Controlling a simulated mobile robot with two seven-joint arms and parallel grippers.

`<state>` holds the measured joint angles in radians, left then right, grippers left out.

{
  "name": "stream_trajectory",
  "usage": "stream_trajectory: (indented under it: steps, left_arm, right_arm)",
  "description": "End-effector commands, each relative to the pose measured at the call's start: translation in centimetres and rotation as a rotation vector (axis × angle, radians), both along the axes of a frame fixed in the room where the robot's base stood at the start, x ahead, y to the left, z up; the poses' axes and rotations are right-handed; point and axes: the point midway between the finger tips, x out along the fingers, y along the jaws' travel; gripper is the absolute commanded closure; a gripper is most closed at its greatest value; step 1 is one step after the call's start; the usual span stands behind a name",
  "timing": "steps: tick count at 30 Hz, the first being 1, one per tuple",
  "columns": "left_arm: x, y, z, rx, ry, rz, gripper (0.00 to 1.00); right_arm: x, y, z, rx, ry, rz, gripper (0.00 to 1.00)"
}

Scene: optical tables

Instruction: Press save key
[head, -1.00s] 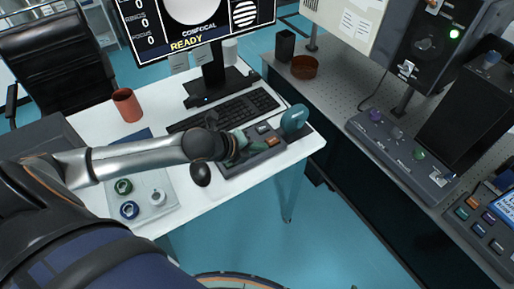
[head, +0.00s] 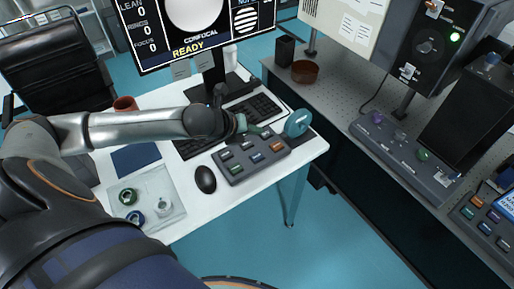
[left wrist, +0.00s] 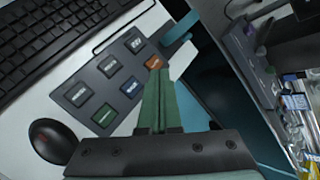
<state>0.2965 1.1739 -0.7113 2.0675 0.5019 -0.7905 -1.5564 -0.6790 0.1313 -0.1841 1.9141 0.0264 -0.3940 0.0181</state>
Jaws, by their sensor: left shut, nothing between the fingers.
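A grey key panel (head: 234,178) lies on the white desk, with a back row of grey keys and a front row of green (head: 236,169), blue (head: 257,157) and orange (head: 276,147) keys. Its labels are too small to read, so I cannot tell which is the save key. My left gripper (head: 260,130), with green fingers, is shut and empty over the panel's back edge in the head view. In the left wrist view its fingertips (left wrist: 158,74) overlap the lower edge of the orange key (left wrist: 154,62); contact cannot be told. My right gripper is out of view.
A teal ring-shaped thing (head: 297,122) stands at the panel's right end. A black mouse (head: 205,180) lies to its left and a keyboard (head: 255,109) behind it. A monitor reading READY (head: 188,50) stands behind. A tray (head: 150,203) with small rings is at front left.

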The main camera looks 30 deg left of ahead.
Motion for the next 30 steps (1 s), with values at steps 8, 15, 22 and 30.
stream_trajectory:
  steps: [8,15,22,30]
  left_arm:
    - [0.0,0.0,-2.5,-0.002,0.000,0.000,1.00]
    - [0.0,0.0,-5.6,-0.002,0.000,0.000,1.00]
    - [0.0,0.0,-7.9,-0.001,0.001,0.000,1.00]
    - [0.0,0.0,-8.7,-0.001,0.001,0.000,1.00]
  right_arm:
    - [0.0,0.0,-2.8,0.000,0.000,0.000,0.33]
    - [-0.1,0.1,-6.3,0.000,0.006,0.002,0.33]
    - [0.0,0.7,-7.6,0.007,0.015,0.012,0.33]
    - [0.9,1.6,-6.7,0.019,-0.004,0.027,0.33]
